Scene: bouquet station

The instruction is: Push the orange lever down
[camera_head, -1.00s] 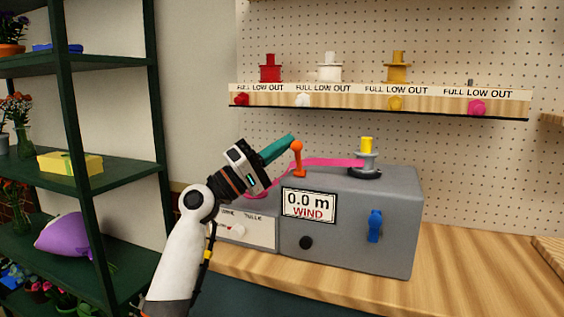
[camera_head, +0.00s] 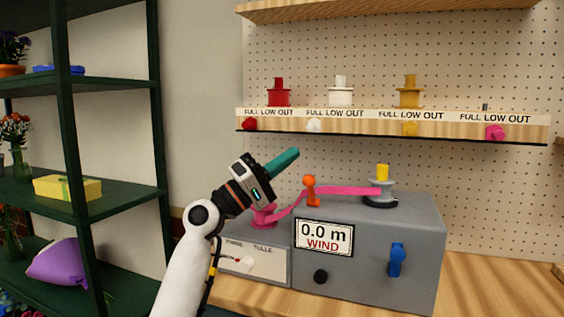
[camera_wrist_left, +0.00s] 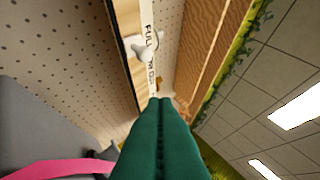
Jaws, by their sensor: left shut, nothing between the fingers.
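The orange lever (camera_head: 311,190) stands upright on top of the grey winding machine (camera_head: 370,229), with a round knob at its top. My left gripper (camera_head: 286,159) has teal fingers, shut and empty, up and to the left of the lever and apart from it. In the left wrist view the shut teal fingers (camera_wrist_left: 161,140) point toward the shelf, and the lever is not visible there. My right gripper is not in view.
A pink ribbon (camera_head: 345,191) runs across the machine top to a spool (camera_head: 380,188) with a yellow core. A blue lever (camera_head: 396,259) and black knob (camera_head: 320,276) are on its front. A wooden shelf (camera_head: 390,140) with spools hangs above. A dark green rack (camera_head: 120,194) stands left.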

